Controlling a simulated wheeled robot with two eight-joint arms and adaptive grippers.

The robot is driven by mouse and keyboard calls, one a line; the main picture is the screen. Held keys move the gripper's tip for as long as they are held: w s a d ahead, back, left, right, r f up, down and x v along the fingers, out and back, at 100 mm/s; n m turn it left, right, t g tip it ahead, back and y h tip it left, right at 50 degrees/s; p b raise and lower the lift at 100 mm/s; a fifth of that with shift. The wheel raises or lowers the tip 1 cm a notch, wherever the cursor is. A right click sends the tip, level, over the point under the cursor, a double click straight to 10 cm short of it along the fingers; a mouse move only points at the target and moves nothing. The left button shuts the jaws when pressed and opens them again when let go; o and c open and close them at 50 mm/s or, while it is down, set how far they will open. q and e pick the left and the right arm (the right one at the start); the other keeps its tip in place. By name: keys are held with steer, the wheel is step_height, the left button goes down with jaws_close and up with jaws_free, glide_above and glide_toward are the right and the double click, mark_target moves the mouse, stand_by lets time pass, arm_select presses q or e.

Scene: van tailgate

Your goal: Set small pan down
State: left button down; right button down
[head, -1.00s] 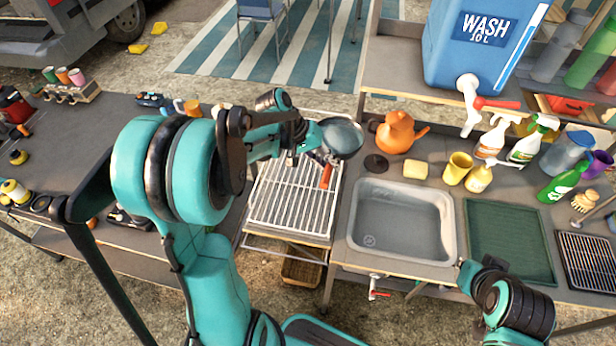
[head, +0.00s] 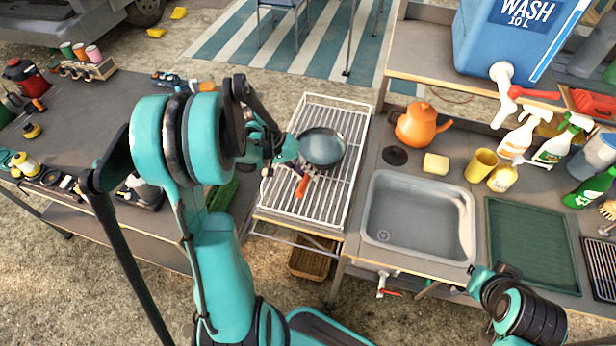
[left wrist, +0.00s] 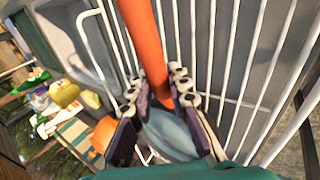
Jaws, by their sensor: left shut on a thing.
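The small pan (head: 322,147) has a round grey-blue bowl and an orange handle (head: 302,187). In the head view it is over the white wire rack (head: 341,115), between the dark table and the sink. My left gripper (head: 298,170) is shut on the handle close to the bowl. In the left wrist view the orange handle (left wrist: 141,38) runs up between the two fingers (left wrist: 160,92), with part of the bowl (left wrist: 172,135) below. The bars lie close beneath; I cannot tell whether the pan touches them. My right gripper is not in view; only part of that arm shows at lower right.
The grey sink (head: 418,222) is right of the rack, with an orange kettle (head: 419,124), a yellow sponge (head: 436,164) and a yellow cup (head: 481,165) behind it. The dark table (head: 135,110) is left. The rack's front and right bars look clear.

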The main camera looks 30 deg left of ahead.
arm_select(q)
steer(key=shift+f, duration=0.15)
steer(key=c, duration=1.4)
jaws_free()
steer(key=shift+c, duration=0.2)
steer(key=shift+r, duration=0.3)
steer(key=p+v, duration=0.4)
steer(key=v, duration=0.7)
steer(key=s+d+r+m+t+y, duration=0.2)
steer(key=s+d+y, duration=0.1)
steer(key=d, duration=0.5)
steer(key=s+d+r+m+t+y, duration=0.1)
steer(key=s+d+r+t+y, duration=0.1)
steer(key=s+d, duration=0.4)
steer(key=shift+d+r+m+t+y, duration=0.4)
steer(key=shift+d+r+y, duration=0.3)
steer(key=shift+d, duration=0.45)
